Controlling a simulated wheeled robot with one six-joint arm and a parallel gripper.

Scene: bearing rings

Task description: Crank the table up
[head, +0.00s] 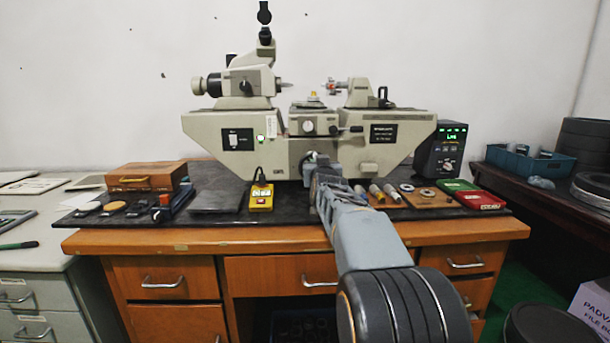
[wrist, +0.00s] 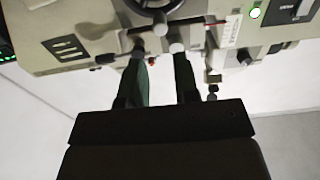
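The table (head: 309,107) is the small stage in the middle of the pale grey measuring machine (head: 225,130), with a small yellow piece on top. My gripper (head: 316,162) reaches the machine's lower front, below the table, and hides much of what is there. In the wrist view my gripper (wrist: 160,62) has its two dark fingers apart, with a bright gap between them. A dark round handwheel (wrist: 153,10) is just beyond the fingertips. A pale round knob (wrist: 177,47) lies at the right fingertip; I cannot tell whether they touch.
A yellow control box (head: 261,197) and a wooden case (head: 146,177) are left of my arm. Rings (head: 427,192) on a wooden board, metal cylinders, a green box (head: 455,185) and a red box (head: 481,200) are to its right. A lit readout (head: 441,150) stands beside the machine.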

